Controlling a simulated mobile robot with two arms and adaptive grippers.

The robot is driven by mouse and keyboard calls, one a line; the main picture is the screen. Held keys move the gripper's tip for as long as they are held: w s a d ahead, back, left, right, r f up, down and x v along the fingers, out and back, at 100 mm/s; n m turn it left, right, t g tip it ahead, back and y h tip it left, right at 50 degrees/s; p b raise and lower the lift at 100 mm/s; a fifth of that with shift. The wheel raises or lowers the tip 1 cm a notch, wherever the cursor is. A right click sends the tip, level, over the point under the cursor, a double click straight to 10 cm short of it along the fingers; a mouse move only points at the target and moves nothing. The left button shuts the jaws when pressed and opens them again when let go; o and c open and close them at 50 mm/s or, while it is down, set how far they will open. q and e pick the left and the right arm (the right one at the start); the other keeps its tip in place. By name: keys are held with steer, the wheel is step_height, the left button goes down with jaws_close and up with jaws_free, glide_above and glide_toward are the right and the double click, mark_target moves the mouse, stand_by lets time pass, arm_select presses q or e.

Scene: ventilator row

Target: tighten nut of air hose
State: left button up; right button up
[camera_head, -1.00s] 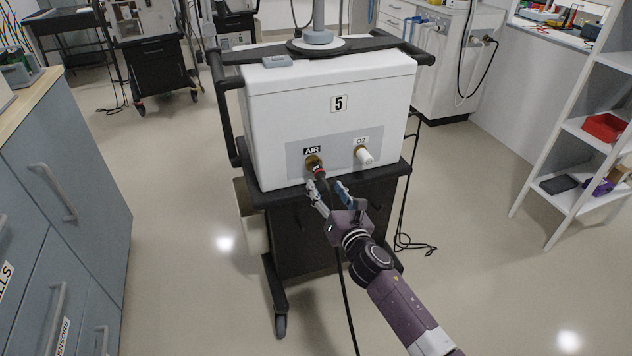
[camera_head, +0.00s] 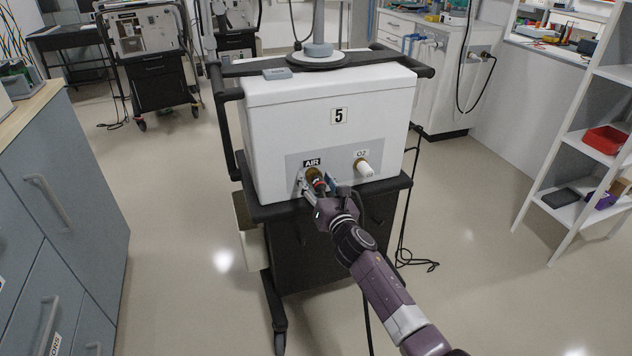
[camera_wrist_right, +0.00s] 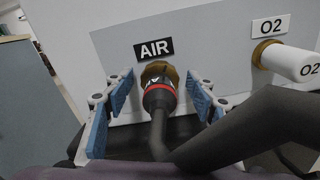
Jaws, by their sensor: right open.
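The air hose nut (camera_wrist_right: 158,97), dark with a red ring, sits at the brass AIR port (camera_wrist_right: 158,70) on the white ventilator (camera_head: 280,130). It also shows in the head view (camera_head: 318,184). The black air hose (camera_wrist_right: 160,138) hangs down from the nut. My right gripper (camera_head: 318,180) is open, with its blue-padded fingers (camera_wrist_right: 160,95) on either side of the nut, apart from it in the wrist view. I cannot tell whether the nut is fully seated. My left gripper is not in view.
The O2 port with a white hose end (camera_head: 364,168) is just right of the AIR port. A grey drawer cabinet (camera_head: 60,200) stands at the left, and a white shelf with a red bin (camera_head: 606,139) at the right. The floor between is mostly clear.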

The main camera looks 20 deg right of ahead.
steer(key=c, duration=1.2)
steer(key=shift+o, duration=0.2)
